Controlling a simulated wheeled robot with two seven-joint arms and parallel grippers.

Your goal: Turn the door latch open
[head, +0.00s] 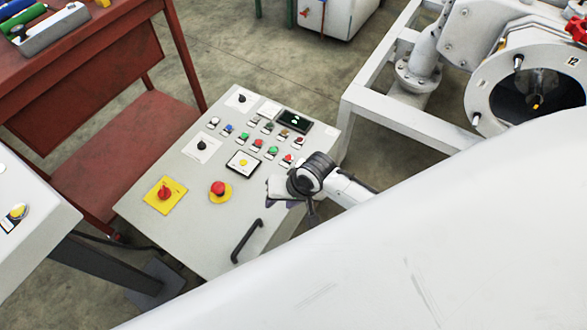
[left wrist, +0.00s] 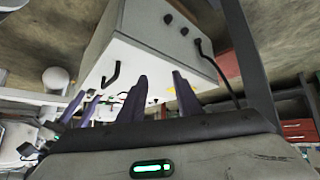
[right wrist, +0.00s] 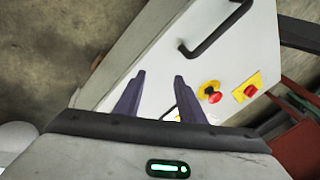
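No part is clearly recognisable as the door latch. A sloped grey control cabinet (head: 190,235) stands centre in the head view. It carries a black bar handle (head: 246,241), a red rotary switch (head: 165,193) on a yellow plate and a red push button (head: 218,188). My right gripper (head: 291,200) is above the cabinet's right edge, right of the button. Its two dark fingers (right wrist: 158,95) are apart and empty in the right wrist view. My left gripper (left wrist: 160,95) is outside the head view; its fingers are apart with nothing between them in its wrist view.
A large white surface (head: 430,245) fills the lower right of the head view. A round port (head: 478,92) marked 12 and a red knob (head: 577,28) are at the upper right, by a white frame (head: 405,128). A red bench (head: 95,45) stands at the upper left.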

